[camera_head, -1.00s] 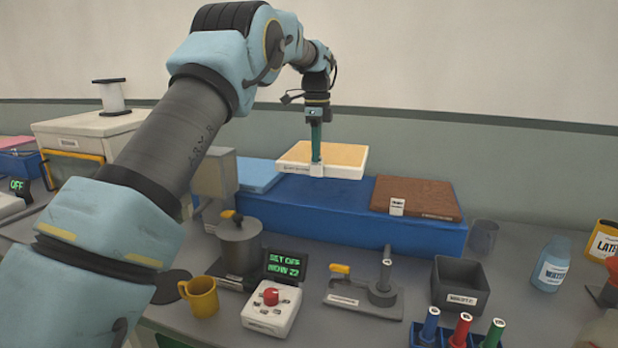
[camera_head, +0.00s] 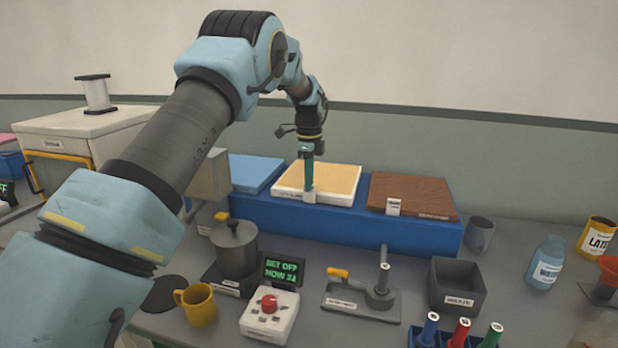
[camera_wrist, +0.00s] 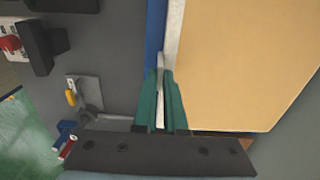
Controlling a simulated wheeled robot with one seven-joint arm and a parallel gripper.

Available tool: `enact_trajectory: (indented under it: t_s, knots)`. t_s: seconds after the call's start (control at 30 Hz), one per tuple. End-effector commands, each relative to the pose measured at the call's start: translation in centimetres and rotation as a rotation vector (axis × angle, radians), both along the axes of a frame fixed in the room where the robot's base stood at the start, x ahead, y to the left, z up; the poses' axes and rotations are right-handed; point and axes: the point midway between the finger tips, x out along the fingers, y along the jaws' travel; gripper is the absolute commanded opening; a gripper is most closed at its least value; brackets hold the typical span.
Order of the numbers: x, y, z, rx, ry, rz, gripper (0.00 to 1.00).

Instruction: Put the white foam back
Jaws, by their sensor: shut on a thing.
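The white foam (camera_head: 330,181) is a flat slab with a tan top and white sides. It lies level in the middle of the long blue base (camera_head: 330,218), between a light blue slab (camera_head: 256,171) and a brown slab (camera_head: 412,192). It looks to be on the base's top or very close to it; I cannot tell if it touches. My gripper (camera_head: 309,194) points down at the foam's front edge and is shut on its white tab. In the wrist view the green fingers (camera_wrist: 160,95) pinch the tab beside the foam's tan top (camera_wrist: 240,60).
In front of the base stand a grey pot (camera_head: 235,245), a yellow mug (camera_head: 198,303), a control box with a red knob (camera_head: 269,318), a lever fixture (camera_head: 360,298) and a dark bin (camera_head: 458,285). A bottle (camera_head: 547,262) stands at the right. The wall is behind.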

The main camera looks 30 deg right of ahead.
Motion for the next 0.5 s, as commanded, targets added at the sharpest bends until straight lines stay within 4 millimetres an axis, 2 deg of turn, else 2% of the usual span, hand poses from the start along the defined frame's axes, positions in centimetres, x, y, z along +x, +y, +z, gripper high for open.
enact_trajectory:
  t_s: [0.3,0.33,0.5]
  knots:
    - [0.02,0.02,-0.35,0.0,0.0,0.001,0.0]
    - [0.02,0.02,-0.31,0.0,0.0,0.001,0.11]
    - [0.03,0.03,-0.28,0.0,0.0,0.001,0.3]
